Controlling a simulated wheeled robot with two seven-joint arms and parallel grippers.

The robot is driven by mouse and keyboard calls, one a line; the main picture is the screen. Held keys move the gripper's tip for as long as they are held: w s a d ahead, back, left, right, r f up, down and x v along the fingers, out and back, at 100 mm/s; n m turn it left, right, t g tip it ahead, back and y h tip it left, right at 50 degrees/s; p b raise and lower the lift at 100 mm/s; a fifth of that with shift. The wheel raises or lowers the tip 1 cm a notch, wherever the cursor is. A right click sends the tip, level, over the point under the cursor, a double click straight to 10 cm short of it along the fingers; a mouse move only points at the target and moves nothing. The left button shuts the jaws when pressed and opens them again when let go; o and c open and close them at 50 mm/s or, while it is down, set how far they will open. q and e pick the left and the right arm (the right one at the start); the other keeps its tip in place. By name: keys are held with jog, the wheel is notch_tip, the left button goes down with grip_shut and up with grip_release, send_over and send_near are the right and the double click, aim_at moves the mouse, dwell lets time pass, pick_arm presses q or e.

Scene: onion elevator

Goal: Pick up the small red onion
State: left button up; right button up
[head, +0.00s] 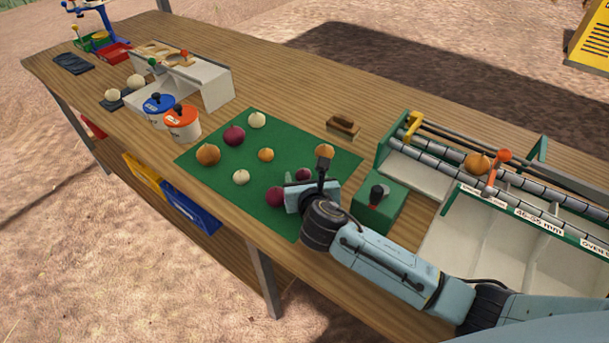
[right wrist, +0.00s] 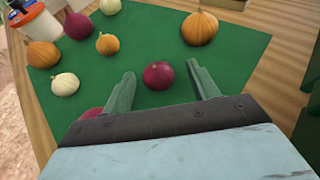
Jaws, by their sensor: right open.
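The small red onion (right wrist: 158,75) lies on the green mat (right wrist: 150,30), between the open fingers of my right gripper (right wrist: 162,85) as the right wrist view shows it. No contact with either finger shows. In the head view the small red onion (head: 303,174) is partly hidden behind my right gripper (head: 293,182). A larger red onion (head: 275,196) lies close by on the near side of the gripper, and only its edge (right wrist: 92,112) shows in the right wrist view. Another large red onion (head: 234,135) lies farther left on the mat. My left gripper is not in view.
Several yellow and white onions lie on the mat, including a yellow one (head: 325,151) just beyond the gripper. A green box with a black knob (head: 379,203) stands right of the mat. A roller sorter (head: 450,162) is farther right. Lidded pots (head: 182,122) stand left.

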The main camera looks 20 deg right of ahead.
jog(key=shift+f, duration=0.1)
jog(key=shift+c, duration=0.2)
jog(key=c, duration=1)
jog(key=shift+r, duration=0.2)
